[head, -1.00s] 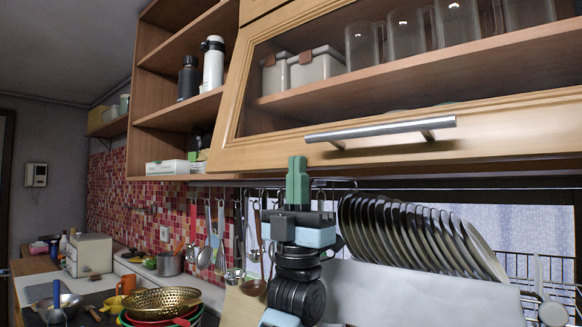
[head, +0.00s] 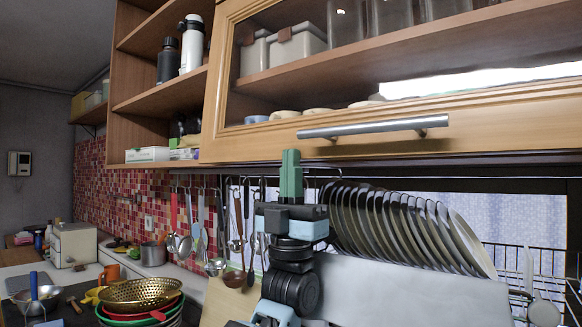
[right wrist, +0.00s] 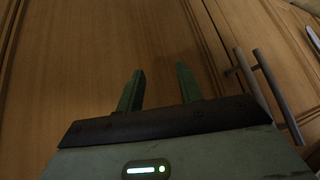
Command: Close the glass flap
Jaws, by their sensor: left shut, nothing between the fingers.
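The glass flap (head: 250,132) is a wooden-framed pane on the wall cabinet, in the upper part of the head view. A metal bar handle (head: 372,128) runs along its lower rail. The flap looks closed or nearly closed; I cannot tell whether a small gap remains. My left gripper (head: 291,163) points up with its green fingers together and empty. It appears below the flap's lower rail, left of the handle's middle. My right gripper (right wrist: 158,80) shows in the right wrist view with its fingers apart and nothing between them, facing wooden cabinet fronts.
A rack of plates (head: 410,225) stands behind and right of my left gripper. Utensils (head: 198,225) hang from a rail to its left. Stacked colanders (head: 140,300) sit at lower left. Open shelves (head: 150,85) hold bottles. In the right wrist view, bar handles (right wrist: 262,90) stand out at right.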

